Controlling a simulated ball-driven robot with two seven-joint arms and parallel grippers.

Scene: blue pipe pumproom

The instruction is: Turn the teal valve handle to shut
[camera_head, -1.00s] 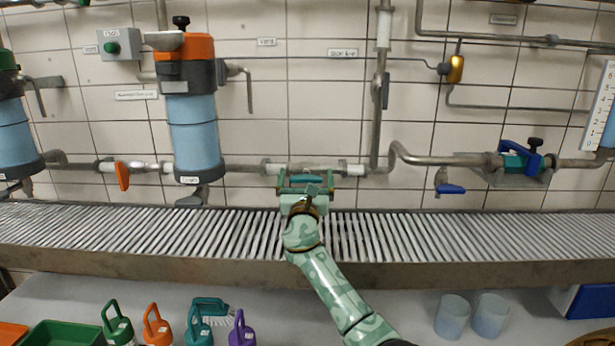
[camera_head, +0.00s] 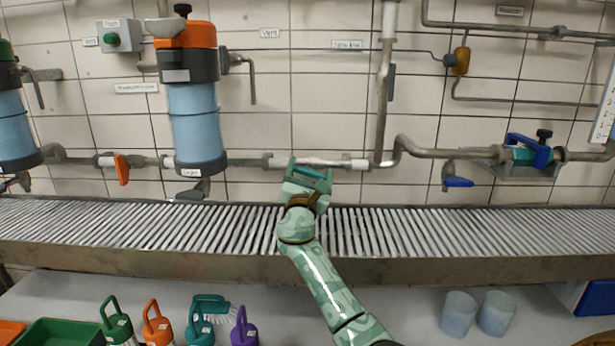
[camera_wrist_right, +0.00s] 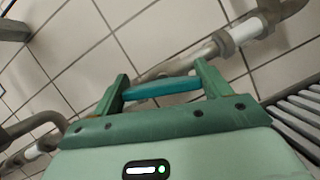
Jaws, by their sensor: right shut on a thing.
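The teal valve handle (camera_head: 311,172) is on the horizontal grey pipe at the middle of the wall. My right gripper (camera_head: 310,175) is shut on it, with one finger at each side. In the right wrist view the teal handle (camera_wrist_right: 162,88) spans the gap between the two green fingers of the right gripper (camera_wrist_right: 160,86). The handle lies tilted to the pipe in the head view, its right end lower. The valve body is mostly hidden behind my gripper. My left gripper is not in view.
A slatted metal shelf (camera_head: 450,228) runs below the pipe. An orange valve handle (camera_head: 122,170) and a blue one (camera_head: 458,182) hang to the left and right. A blue filter cylinder (camera_head: 197,130) stands left of the gripper. Bottles and cups are on the lower surface.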

